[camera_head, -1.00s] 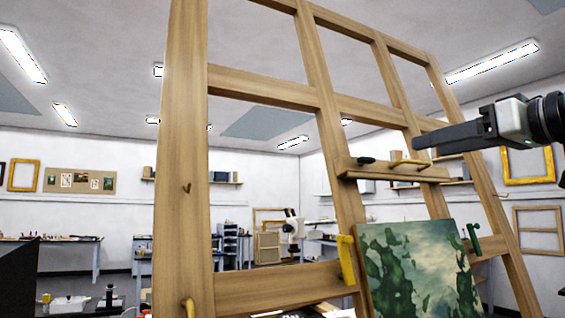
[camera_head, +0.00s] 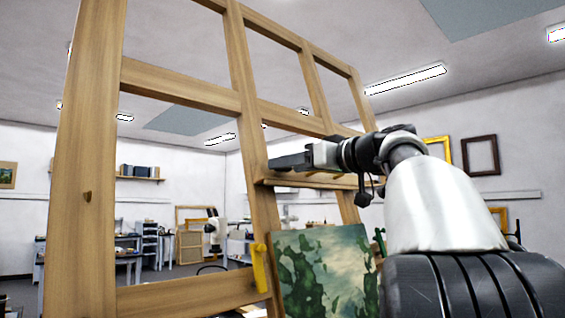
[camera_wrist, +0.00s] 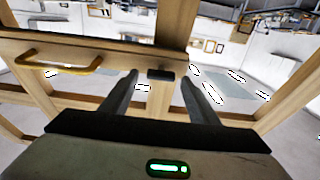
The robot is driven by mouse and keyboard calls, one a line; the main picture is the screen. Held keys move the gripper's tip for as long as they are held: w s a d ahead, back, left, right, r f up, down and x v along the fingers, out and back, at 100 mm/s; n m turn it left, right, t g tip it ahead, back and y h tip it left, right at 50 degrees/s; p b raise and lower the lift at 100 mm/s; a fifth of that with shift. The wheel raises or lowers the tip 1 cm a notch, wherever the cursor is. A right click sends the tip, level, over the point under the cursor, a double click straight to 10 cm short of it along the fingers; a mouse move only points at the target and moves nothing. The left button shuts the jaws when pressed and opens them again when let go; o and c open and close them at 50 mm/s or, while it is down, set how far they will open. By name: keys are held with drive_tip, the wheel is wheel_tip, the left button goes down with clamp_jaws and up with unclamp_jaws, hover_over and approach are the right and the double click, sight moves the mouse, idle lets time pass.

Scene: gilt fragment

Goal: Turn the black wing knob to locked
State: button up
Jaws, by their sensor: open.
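The black wing knob (camera_wrist: 160,75) sits on the wooden crossbar (camera_wrist: 100,50) of the easel in the wrist view. Its wing lies lengthwise along the bar. My gripper (camera_wrist: 160,78) is open, with one finger on each side of the knob; both look apart from it, though the depth is hard to judge. In the head view my gripper (camera_head: 272,164) is in front of the left end of the crossbar (camera_head: 325,183) and hides the knob. No locked marking is readable.
A yellow handle (camera_wrist: 60,62) is on the same crossbar, left of the knob in the wrist view. Below the bar, a green painting (camera_head: 320,270) stands between a yellow clip (camera_head: 260,268) and a green clip (camera_head: 380,241). The easel's wooden frame (camera_head: 88,160) surrounds open gaps.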

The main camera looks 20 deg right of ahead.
drive_tip(key=shift+w+a, duration=0.15)
drive_tip(key=shift+w, duration=0.25)
drive_tip(key=shift+c, duration=0.5)
drive_tip(key=c, duration=1)
drive_tip(key=shift+o, duration=0.3)
